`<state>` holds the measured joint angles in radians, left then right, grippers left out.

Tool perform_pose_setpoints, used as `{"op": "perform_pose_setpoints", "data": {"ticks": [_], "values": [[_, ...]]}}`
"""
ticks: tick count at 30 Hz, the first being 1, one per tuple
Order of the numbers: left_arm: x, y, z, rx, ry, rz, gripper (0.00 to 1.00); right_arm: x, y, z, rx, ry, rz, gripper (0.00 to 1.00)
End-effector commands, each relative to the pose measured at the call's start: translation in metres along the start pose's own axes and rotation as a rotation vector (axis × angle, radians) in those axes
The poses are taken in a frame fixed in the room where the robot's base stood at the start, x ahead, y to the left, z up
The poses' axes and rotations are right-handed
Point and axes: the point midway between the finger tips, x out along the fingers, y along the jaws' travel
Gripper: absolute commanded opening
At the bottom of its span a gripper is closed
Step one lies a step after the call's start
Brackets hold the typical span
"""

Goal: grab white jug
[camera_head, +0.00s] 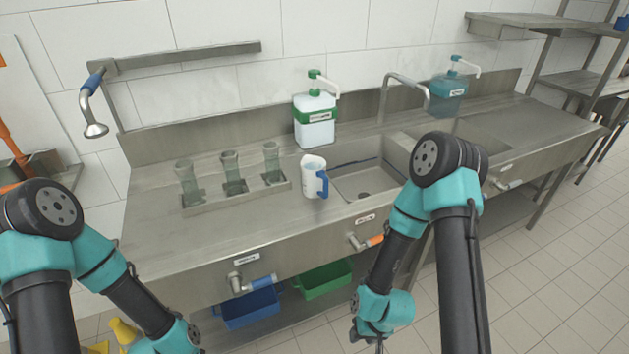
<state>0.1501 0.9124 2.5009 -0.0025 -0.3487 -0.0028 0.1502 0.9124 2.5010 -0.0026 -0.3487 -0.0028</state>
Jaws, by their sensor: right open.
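The white jug (312,176) stands upright on the steel counter, just left of the near sink basin. Its blue handle (323,184) is on its right side. My right gripper (368,342) is low at the bottom edge of the head view, in front of the counter and well away from the jug. It is open, partly cut off by the frame, and I see nothing in it. My left arm (110,270) comes in from the left, and its gripper is below the frame.
Several clear cups (233,172) stand in a metal tray (238,193) left of the jug. A green-topped dispenser (315,115) is behind it. A tap (400,82) rises behind the sink (365,178). The front left counter is bare.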

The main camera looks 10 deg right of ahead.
Motion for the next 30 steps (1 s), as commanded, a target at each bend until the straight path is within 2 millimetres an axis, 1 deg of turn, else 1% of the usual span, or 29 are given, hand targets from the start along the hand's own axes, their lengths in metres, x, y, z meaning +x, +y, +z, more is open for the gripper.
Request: {"op": "perform_pose_setpoints", "data": {"ticks": [2,20,27,30], "values": [[0.0000,0.0000,0.0000,0.000,0.000,0.000,0.43,0.0000,0.0000,0.0000,0.000,0.000,0.000,0.43],[0.0000,0.0000,0.0000,0.000,0.000,0.000,0.99,0.0000,0.0000,0.0000,0.000,0.000,0.000,0.43],[0.0000,-0.0001,-0.0006,0.000,-0.001,0.000,1.00,0.0000,0.0000,-0.0001,0.000,0.000,0.000,0.43],[0.0007,-0.0010,-0.0053,-0.002,-0.009,0.002,1.00,0.0000,0.0000,0.0000,0.000,0.000,0.000,0.43]]}}
